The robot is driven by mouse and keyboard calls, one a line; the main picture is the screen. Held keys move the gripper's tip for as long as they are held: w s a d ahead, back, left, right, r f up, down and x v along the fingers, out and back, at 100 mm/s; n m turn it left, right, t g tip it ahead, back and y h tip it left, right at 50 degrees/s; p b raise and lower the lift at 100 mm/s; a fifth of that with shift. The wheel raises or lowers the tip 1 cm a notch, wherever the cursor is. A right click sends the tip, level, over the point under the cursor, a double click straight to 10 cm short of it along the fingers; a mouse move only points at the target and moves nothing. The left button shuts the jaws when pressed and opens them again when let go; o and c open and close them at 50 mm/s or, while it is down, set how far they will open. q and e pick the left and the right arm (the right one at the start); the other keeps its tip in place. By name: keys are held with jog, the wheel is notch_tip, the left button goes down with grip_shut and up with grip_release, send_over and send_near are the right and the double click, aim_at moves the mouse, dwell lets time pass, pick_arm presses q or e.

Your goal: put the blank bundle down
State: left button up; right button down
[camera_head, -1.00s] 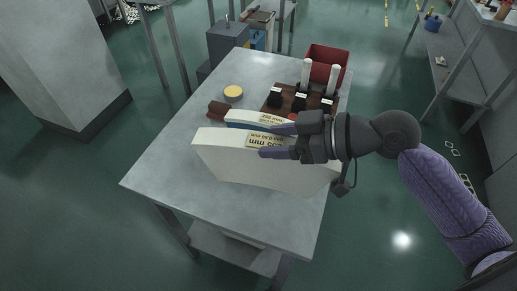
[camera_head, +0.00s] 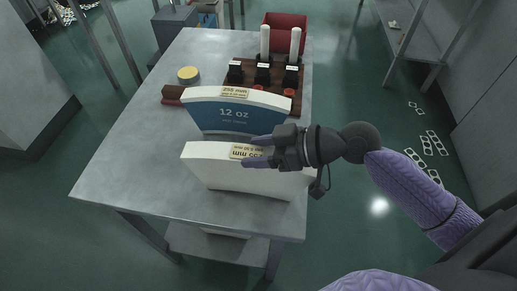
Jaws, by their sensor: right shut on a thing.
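A white curved blank bundle (camera_head: 225,174) with a tan label on its top edge stands upright in the middle right of the table (camera_head: 130,165). My right gripper (camera_head: 257,151) comes in from the right and is shut on this bundle's top edge, one finger on each side. The bundle's lower edge is close to the tabletop; I cannot tell if it touches. A second bundle (camera_head: 235,119), with a blue face reading "12 oz", stands upright just behind, apart from the held one. My left gripper is not in view.
A dark wooden rack (camera_head: 252,74) with black blocks and two white posts stands behind the bundles. A yellow-topped round tin (camera_head: 188,74) is at the back left. A red bin (camera_head: 285,32) is at the far end. The table's left and front are clear.

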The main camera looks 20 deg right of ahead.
jog(key=shift+f, duration=0.1)
grip_release()
